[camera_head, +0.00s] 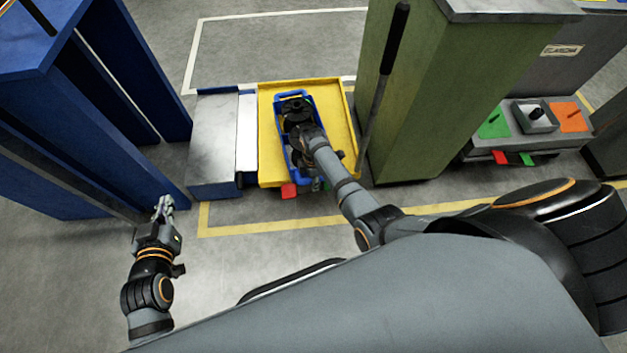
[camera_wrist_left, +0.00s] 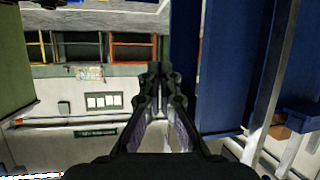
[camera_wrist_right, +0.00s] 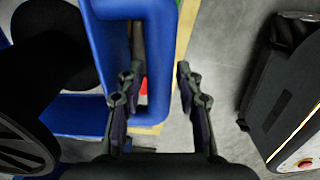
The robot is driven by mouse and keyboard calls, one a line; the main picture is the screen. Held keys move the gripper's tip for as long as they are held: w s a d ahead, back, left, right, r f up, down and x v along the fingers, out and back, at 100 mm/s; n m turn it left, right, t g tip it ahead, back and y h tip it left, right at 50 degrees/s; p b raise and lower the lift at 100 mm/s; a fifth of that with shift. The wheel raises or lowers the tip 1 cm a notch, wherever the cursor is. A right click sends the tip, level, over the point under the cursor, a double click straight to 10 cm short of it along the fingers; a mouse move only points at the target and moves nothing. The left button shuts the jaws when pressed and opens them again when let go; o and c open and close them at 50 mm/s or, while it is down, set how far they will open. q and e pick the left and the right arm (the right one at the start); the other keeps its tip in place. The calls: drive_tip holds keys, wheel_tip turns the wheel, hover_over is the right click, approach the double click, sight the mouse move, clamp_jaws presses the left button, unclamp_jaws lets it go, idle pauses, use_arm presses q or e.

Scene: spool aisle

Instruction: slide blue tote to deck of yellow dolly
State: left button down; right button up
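The blue tote (camera_head: 283,150) lies lengthwise over the yellow deck of the dolly (camera_head: 334,102), with black spools (camera_head: 296,110) inside. In the head view my right arm reaches across the tote and hides part of it, along with the right fingertips. In the right wrist view my right gripper (camera_wrist_right: 160,90) is open, with a bar of the tote's blue handle (camera_wrist_right: 159,65) between its spread fingers. My left gripper (camera_head: 165,206) is empty near the blue column at left, away from the tote. Its fingertips meet in the left wrist view (camera_wrist_left: 158,75).
A grey metal block (camera_head: 214,145) and a white strip (camera_head: 247,135) adjoin the dolly's left side. A green cabinet (camera_head: 425,95) stands at right, with a black-handled pole (camera_head: 383,90) before it. Blue uprights (camera_head: 100,130) stand at left. Floor in front is clear.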

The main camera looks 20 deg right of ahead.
use_arm(q)
drive_tip(key=shift+w+a+r+t, duration=0.1)
drive_tip(key=shift+w+r+t, duration=0.25)
drive_tip(key=shift+r, duration=0.4)
drive_tip(key=shift+w+r+t, duration=0.35)
drive_tip(key=shift+r, duration=0.4)
use_arm(e)
drive_tip(key=shift+f, duration=0.25)
clamp_jaws()
